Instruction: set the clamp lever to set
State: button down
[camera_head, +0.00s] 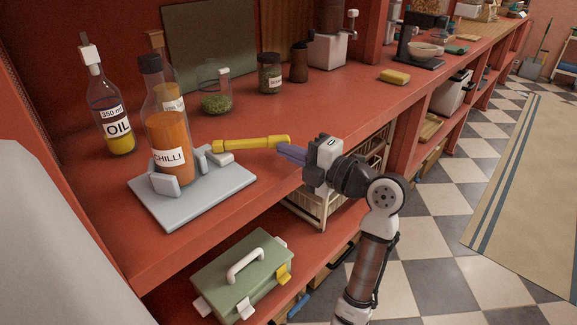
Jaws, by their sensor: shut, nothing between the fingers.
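The clamp lever (250,144) is a yellow handle that points right from the clamp. The clamp sits on a light grey base plate (205,203) on the red counter. Its grey jaws stand around the chilli bottle (168,135), which is upright with orange contents. I cannot tell how tightly the jaws press on it. My gripper (284,151) is shut and empty, with its purple-grey fingers at the right end of the lever. I cannot tell whether the fingertips touch the lever. No set marking can be read.
An oil bottle (117,125) stands left of the clamp. A jar of green herbs (216,97) and other jars stand behind it. A yellow sponge (395,77) lies further right. A green toolbox (243,275) is on the shelf below. The counter behind the lever is fairly clear.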

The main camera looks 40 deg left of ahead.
jog(key=w+b, duration=0.1)
jog(key=a+g+b, duration=0.1)
jog(key=b, duration=0.1)
jog(key=shift+w+f+n, duration=0.3)
jog(key=shift+w+n, duration=0.05)
jog(key=shift+n, duration=0.05)
jog(key=shift+w+a+r, duration=0.15)
jog(key=shift+w+r, duration=0.05)
jog(key=shift+r, duration=0.2)
jog(key=shift+b, duration=0.3)
